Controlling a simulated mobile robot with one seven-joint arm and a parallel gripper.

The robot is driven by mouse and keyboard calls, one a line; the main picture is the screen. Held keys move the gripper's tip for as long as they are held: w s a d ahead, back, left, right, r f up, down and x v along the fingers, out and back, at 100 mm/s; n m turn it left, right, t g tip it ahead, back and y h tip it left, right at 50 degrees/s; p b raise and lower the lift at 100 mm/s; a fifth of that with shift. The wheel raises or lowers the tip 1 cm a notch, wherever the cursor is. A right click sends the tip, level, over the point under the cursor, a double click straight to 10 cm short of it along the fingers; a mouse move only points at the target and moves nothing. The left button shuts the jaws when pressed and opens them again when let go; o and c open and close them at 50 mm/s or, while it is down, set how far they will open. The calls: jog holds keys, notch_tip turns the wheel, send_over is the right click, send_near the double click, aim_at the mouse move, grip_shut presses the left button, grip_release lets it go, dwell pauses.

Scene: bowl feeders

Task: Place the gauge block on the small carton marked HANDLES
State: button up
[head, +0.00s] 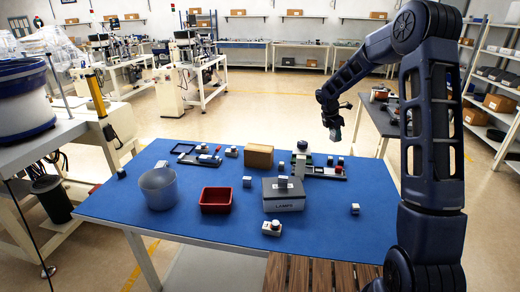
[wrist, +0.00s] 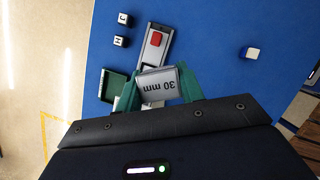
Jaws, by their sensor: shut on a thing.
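The gauge block (wrist: 158,85), a grey block marked "30 mm", is between the green fingertips of my gripper (wrist: 162,78) in the wrist view. My gripper is shut on it. No HANDLES marking can be read in either view. A grey carton (head: 284,204) with dark lettering, which looks like "LAMPS", stands at the table's middle with a small object on top. A plain brown box (head: 259,156) stands behind it.
The blue table (head: 115,205) also holds a grey round bin (head: 159,188), a red tray (head: 216,199) and several small blocks. A grey holder with a red piece (wrist: 156,45) and dark lettered cubes (wrist: 121,41) lie below my gripper.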

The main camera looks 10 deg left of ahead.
jog(key=w+a+r+n+t+y, duration=0.1)
jog(key=w+a+r+n, duration=0.15)
jog(key=a, duration=0.65)
jog(key=w+a+r+n+y, duration=0.1)
jog(key=w+a+n, duration=0.25)
jog(key=a, duration=0.55)
notch_tip(320, 180, up, 4)
jog(key=n+t+y, duration=0.1)
jog(key=n+y, duration=0.1)
jog(key=n, duration=0.4)
send_over(259, 146)
jog(key=s, duration=0.2)
notch_tip(259, 146, down, 19)
jog(key=shift+w+d+f, duration=0.1)
jog(key=shift+f, duration=0.05)
jog(key=o, duration=1.1)
jog(key=shift+f, duration=0.1)
